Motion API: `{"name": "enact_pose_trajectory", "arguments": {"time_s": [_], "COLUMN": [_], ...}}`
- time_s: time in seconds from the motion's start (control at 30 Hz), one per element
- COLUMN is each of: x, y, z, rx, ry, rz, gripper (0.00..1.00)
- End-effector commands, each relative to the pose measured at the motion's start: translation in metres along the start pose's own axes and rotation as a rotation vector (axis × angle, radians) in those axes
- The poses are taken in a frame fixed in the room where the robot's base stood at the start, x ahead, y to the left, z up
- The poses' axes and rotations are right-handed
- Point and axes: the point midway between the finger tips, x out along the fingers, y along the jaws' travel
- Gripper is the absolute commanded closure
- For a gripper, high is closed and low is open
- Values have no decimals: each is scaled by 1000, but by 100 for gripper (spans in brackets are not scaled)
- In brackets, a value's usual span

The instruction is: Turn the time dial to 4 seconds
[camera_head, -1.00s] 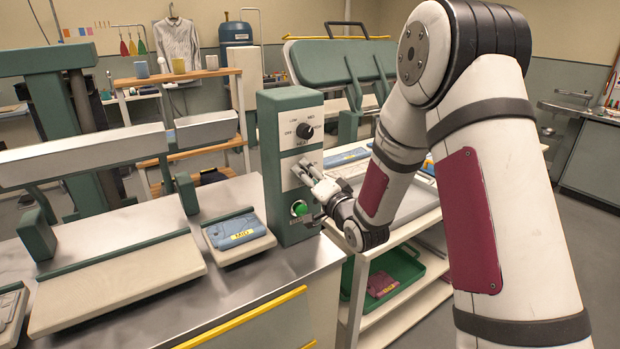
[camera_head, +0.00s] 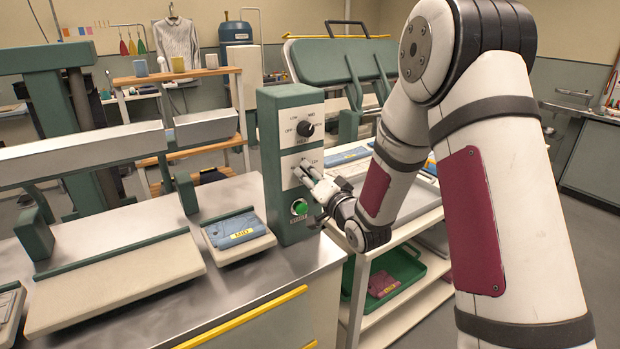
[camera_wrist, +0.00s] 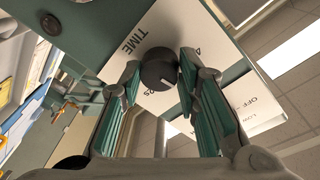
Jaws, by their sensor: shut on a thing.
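The time dial (camera_wrist: 157,70) is a dark round knob on a white plate marked TIME, seen in the wrist view. My gripper (camera_wrist: 159,80) has its two green-padded fingers on either side of the knob, shut on it. A short white mark on the knob points to the lower right of the wrist view. The number labels are partly hidden by the fingers, so I cannot tell which one it points to. In the head view my gripper (camera_head: 305,174) is at the lower white plate of the green control box (camera_head: 284,101), and the dial is hidden behind the fingers.
Another dark dial (camera_head: 305,129) sits above on the same box, and a green button (camera_head: 299,208) sits below. A blue folded garment (camera_head: 236,229) lies on a pad left of the box. A green tray (camera_head: 407,267) is on the cart below my arm.

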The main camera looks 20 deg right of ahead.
Motion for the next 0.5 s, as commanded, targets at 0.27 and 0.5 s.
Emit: {"name": "enact_pose_trajectory", "arguments": {"time_s": [0.27,0.5], "x": [2,2], "y": [2,3], "z": [2,2], "rx": [-244,-470], "ry": [16,31], "rz": [-23,-44], "gripper": [98,98]}}
